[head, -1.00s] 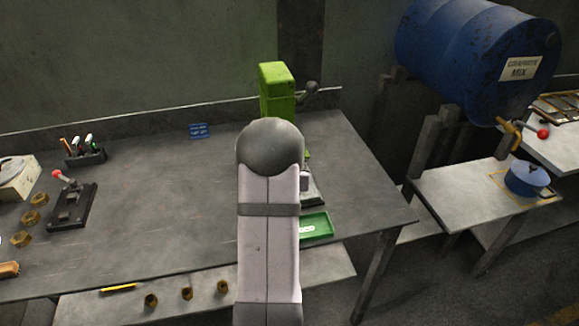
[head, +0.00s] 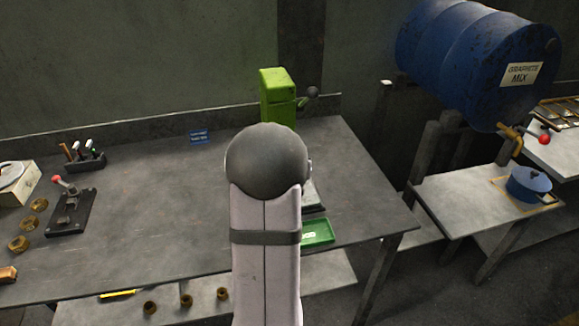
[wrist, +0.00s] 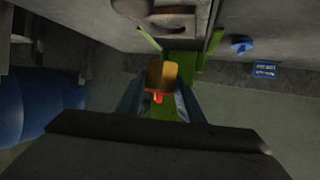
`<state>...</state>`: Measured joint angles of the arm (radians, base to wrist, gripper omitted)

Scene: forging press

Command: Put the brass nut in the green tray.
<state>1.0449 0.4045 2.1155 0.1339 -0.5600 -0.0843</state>
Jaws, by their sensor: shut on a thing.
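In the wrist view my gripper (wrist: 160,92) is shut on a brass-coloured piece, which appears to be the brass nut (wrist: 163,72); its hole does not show. A small red patch shows just below it, between the fingers. In the head view my arm hides the gripper and the held piece. The green tray (head: 318,232) lies near the bench's front right edge, partly covered by my arm, with a white mark inside. The green press (head: 277,95) stands behind my arm at the back of the bench.
Brass nuts (head: 28,221) stand on the bench (head: 150,210) at the left, beside a red-knobbed lever fixture (head: 70,210). More nuts (head: 186,301) lie on the lower shelf. A blue drum (head: 475,65) and blue pot (head: 530,184) are at right. The bench middle is clear.

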